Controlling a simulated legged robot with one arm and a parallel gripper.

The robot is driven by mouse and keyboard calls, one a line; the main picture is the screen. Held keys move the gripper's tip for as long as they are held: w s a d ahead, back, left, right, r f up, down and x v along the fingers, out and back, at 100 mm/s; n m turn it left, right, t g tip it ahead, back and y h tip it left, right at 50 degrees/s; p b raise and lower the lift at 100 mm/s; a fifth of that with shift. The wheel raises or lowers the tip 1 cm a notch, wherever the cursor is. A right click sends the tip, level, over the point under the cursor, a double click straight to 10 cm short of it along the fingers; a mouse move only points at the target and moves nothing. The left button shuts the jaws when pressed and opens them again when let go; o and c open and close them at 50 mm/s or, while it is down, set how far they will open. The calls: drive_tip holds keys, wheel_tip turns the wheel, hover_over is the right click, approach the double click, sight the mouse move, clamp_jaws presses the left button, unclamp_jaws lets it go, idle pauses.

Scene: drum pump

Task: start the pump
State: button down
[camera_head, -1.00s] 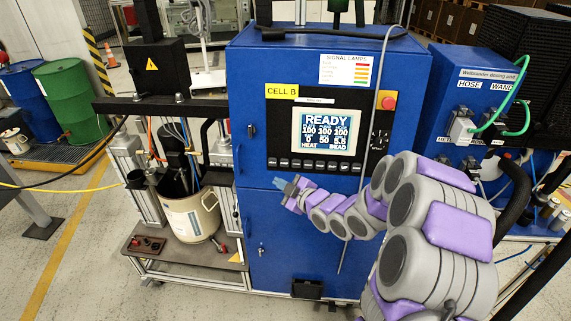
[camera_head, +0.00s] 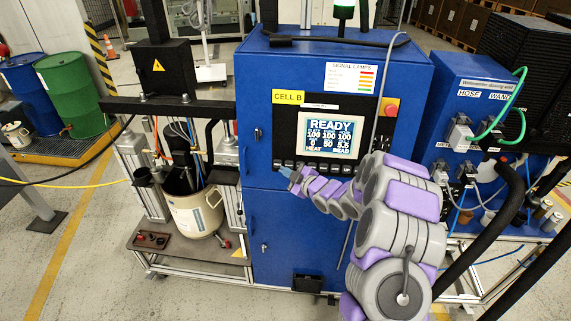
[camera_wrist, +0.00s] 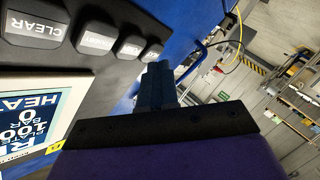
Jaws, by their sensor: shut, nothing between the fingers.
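The blue pump cabinet (camera_head: 275,225) marked CELL B stands in the middle of the head view. Its screen (camera_head: 330,135) reads READY, with HEAT and BEAD at the bottom. A row of dark buttons runs below the screen. In the wrist view, upside down, one button reads CLEAR (camera_wrist: 35,28). Several more buttons (camera_wrist: 95,38) lie toward the fingers, their labels hard to read. My gripper (camera_head: 285,172) is shut and empty just in front of the row's left end. Its fingers also show in the wrist view (camera_wrist: 157,80). I cannot tell whether they touch a button.
A red knob on a yellow plate (camera_head: 390,107) is at the panel's upper right. A pail (camera_head: 196,213) stands under the pump at left. A blue dosing unit (camera_head: 470,95) with green hoses stands at right. Blue and green drums (camera_head: 72,95) stand at far left.

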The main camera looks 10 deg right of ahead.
drive_tip(key=shift+d, duration=0.45)
idle(1.2)
drive_tip(key=shift+w+d, duration=0.15)
drive_tip(key=shift+d, duration=0.35)
drive_tip(key=shift+w, duration=0.1)
drive_tip(key=shift+w+a, duration=0.15)
drive_tip(key=shift+a, duration=0.1)
